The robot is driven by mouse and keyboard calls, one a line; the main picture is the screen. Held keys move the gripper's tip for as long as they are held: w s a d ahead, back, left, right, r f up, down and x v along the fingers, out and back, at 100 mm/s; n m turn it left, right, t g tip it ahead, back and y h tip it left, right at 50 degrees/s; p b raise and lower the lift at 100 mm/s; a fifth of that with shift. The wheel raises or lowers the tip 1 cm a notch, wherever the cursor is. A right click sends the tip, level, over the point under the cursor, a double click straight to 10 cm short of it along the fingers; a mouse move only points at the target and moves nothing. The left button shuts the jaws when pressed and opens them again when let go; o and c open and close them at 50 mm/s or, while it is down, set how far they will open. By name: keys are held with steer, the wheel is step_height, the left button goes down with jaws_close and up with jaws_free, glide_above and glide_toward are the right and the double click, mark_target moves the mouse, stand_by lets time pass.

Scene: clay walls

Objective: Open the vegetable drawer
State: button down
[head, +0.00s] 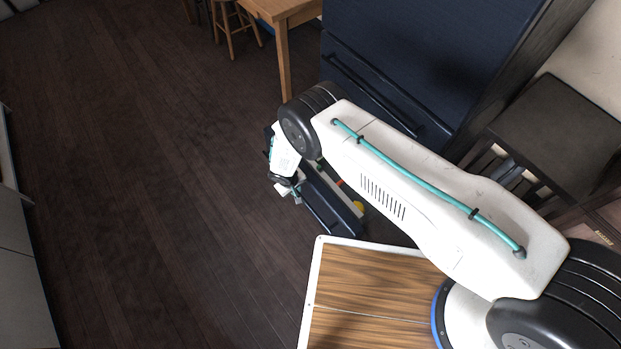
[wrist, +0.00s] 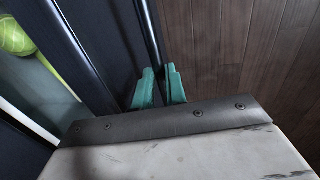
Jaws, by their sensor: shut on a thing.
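The vegetable drawer (head: 328,208) is a dark blue drawer low on the fridge (head: 415,45). It stands pulled out, and its inside shows, with a yellow item (head: 358,206) and a bit of orange in it. In the wrist view a green round vegetable (wrist: 14,38) lies inside, behind the dark drawer front (wrist: 100,40). My gripper (wrist: 161,88) has teal fingers shut on the drawer's dark bar handle (wrist: 151,35). In the head view my arm hides part of the drawer and most of the grip.
A wooden table (head: 284,45) and a stool (head: 235,30) stand at the top. A dark chair (head: 560,110) is at the right. My wood-topped base is at the bottom. Dark plank floor (head: 150,170) lies clear to the left of the drawer.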

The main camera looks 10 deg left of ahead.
steer(key=s+a, duration=0.5)
steer(key=s, duration=0.1)
steer(key=shift+a, duration=0.15)
steer(key=c, duration=1.4)
jaws_free()
steer(key=shift+w, duration=0.1)
steer(key=shift+c, duration=0.2)
step_height(320, 180, up, 8)
steer(key=s+a, duration=0.1)
steer(key=shift+f, duration=0.2)
